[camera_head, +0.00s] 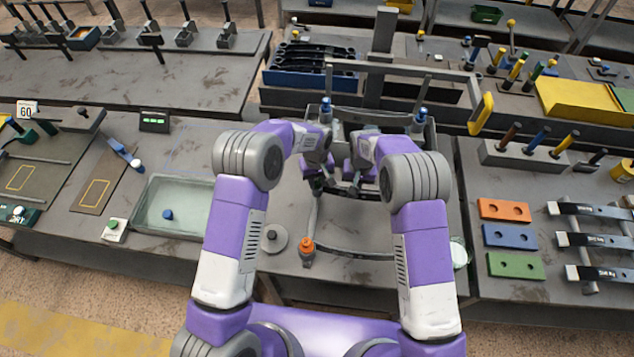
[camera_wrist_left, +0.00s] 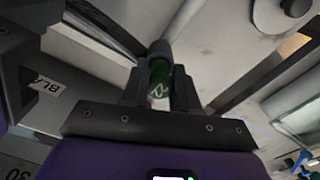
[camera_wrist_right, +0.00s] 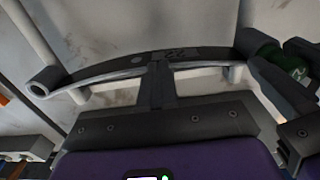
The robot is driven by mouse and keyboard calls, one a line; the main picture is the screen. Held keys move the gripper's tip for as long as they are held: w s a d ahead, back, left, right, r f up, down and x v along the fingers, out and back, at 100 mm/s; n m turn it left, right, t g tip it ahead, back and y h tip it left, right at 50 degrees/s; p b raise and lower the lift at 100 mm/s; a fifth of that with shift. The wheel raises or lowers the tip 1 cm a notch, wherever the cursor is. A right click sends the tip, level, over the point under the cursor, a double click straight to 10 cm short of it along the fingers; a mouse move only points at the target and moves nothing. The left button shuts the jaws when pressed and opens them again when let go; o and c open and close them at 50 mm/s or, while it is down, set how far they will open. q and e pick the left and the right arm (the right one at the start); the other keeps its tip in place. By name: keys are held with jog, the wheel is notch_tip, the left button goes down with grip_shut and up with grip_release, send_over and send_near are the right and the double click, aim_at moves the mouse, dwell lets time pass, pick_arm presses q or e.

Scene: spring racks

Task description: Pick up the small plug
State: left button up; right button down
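A small green cylinder (camera_wrist_left: 159,82) with a white mark sits between the fingers of my left gripper (camera_wrist_left: 158,90), which appear closed on it. It may be the small plug; I cannot tell for certain. It also shows at the right of the right wrist view (camera_wrist_right: 294,66), by the end of a dark curved leaf spring (camera_wrist_right: 110,70). My right gripper (camera_wrist_right: 162,85) is shut on the middle of this spring, which has a rolled eye at its left end. In the head view my left gripper (camera_head: 317,184) and right gripper (camera_head: 356,184) are close together over the central bench, largely hidden by my arms.
An orange-topped bottle (camera_head: 307,252) and a grey disc (camera_head: 273,239) stand near the front edge. A glass tray (camera_head: 150,208) holding a blue piece (camera_head: 168,214) is left. Orange, blue and green blocks lie right. A metal frame (camera_head: 400,70) spans behind my grippers.

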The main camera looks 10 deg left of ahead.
aim_at(317, 179)
pick_arm(q)
grip_shut()
jog(key=shift+r, duration=0.1)
notch_tip(317, 179, up, 10)
jog(key=shift+f, duration=0.1)
grip_release()
grip_shut()
